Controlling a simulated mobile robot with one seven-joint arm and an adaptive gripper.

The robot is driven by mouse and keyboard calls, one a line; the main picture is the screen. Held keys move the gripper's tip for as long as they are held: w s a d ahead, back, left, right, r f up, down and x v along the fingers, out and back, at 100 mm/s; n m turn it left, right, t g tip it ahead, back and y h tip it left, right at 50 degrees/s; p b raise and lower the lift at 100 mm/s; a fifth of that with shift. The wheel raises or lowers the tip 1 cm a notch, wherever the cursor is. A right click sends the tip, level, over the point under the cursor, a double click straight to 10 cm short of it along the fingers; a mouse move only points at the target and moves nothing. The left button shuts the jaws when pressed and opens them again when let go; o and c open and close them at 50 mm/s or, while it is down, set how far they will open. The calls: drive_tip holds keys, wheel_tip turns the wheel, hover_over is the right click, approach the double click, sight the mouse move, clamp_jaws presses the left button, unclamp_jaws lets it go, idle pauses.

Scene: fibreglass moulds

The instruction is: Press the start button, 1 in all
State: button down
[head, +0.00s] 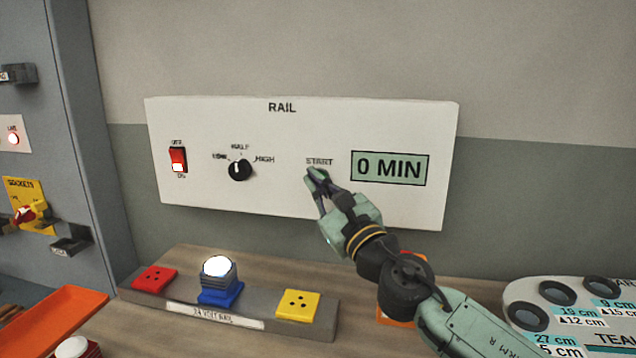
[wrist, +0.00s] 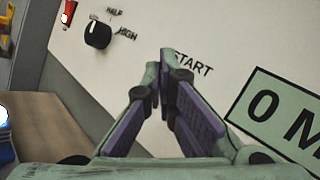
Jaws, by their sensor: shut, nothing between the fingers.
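The white RAIL panel (head: 300,205) is on the wall, with the word START (head: 320,162) printed left of the display. My gripper (head: 314,174) is shut and empty, with its fingertips just below that word. In the wrist view, the shut fingertips (wrist: 166,58) are at the left end of the START lettering (wrist: 193,62). The start button itself is hidden behind my fingers, and I cannot tell whether they touch it. The display (head: 390,168) reads 0 MIN; part of it also shows in the wrist view (wrist: 285,115).
A red rocker switch (head: 178,160) and a black knob (head: 239,170) are left on the panel. Below is a bench with a grey rail (head: 190,308) bearing red, blue and yellow blocks. A pale holder with dark round holes (head: 556,293) is at right. An orange tray (head: 50,318) is at left.

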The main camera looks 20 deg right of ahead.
drive_tip(key=shift+w+d+b, duration=0.3)
drive_tip(key=shift+w, duration=0.2)
idle(0.8)
drive_tip(key=shift+r, duration=0.1)
drive_tip(key=shift+s+a+f+b, duration=0.2)
drive_tip(key=shift+s+a+b, duration=0.15)
drive_tip(key=shift+s+a, duration=0.2)
idle(0.4)
drive_tip(key=s+a, duration=0.1)
drive_tip(key=s, duration=0.1)
drive_tip(key=s+a+b, duration=0.1)
drive_tip(key=s, duration=0.1)
drive_tip(key=shift+s+a, duration=0.1)
drive_tip(key=shift+a, duration=0.25)
idle(0.7)
